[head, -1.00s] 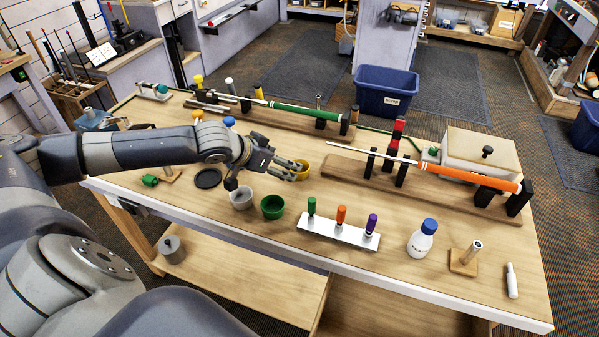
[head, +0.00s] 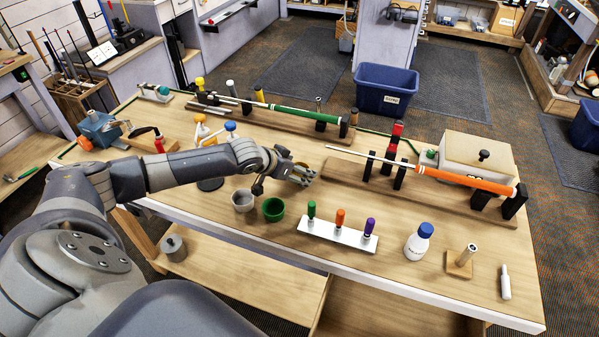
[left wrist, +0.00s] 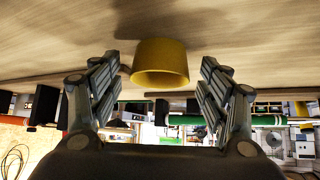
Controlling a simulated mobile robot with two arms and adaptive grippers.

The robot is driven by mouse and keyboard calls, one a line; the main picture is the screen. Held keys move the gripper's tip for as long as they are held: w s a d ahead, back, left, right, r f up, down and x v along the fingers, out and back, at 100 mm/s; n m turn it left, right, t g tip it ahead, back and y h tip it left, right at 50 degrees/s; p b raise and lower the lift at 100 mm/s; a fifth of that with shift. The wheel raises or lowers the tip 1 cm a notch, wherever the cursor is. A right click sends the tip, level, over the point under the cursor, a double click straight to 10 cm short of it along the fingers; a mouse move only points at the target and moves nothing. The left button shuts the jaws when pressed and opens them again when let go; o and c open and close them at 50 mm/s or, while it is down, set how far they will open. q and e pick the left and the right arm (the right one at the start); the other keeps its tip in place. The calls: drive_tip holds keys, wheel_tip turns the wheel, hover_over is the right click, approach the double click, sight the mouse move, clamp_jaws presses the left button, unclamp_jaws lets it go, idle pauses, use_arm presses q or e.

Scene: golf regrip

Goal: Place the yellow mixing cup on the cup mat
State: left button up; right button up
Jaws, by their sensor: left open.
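The yellow mixing cup (left wrist: 162,64) sits between the two parted fingers of my left gripper (left wrist: 160,92) in the left wrist view, which shows the bench upside down. The fingers are open, with a gap on each side of the cup. In the head view the left gripper (head: 303,174) is low over the bench and its hand hides most of the cup. A dark round mat (head: 209,184), which looks like the cup mat, lies left of the grey cup, partly hidden under my left forearm. My right gripper is not in view.
A grey cup (head: 243,200) and a green cup (head: 273,208) stand just in front of the left hand. A white rack (head: 337,233) with colored handles is nearby. The orange-gripped club (head: 465,180) rests on stands at the right; the green-gripped club (head: 305,115) lies behind.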

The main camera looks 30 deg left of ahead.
use_arm(q)
drive_tip(key=c, duration=1)
drive_tip(key=shift+r, duration=0.1)
drive_tip(key=shift+c, duration=0.2)
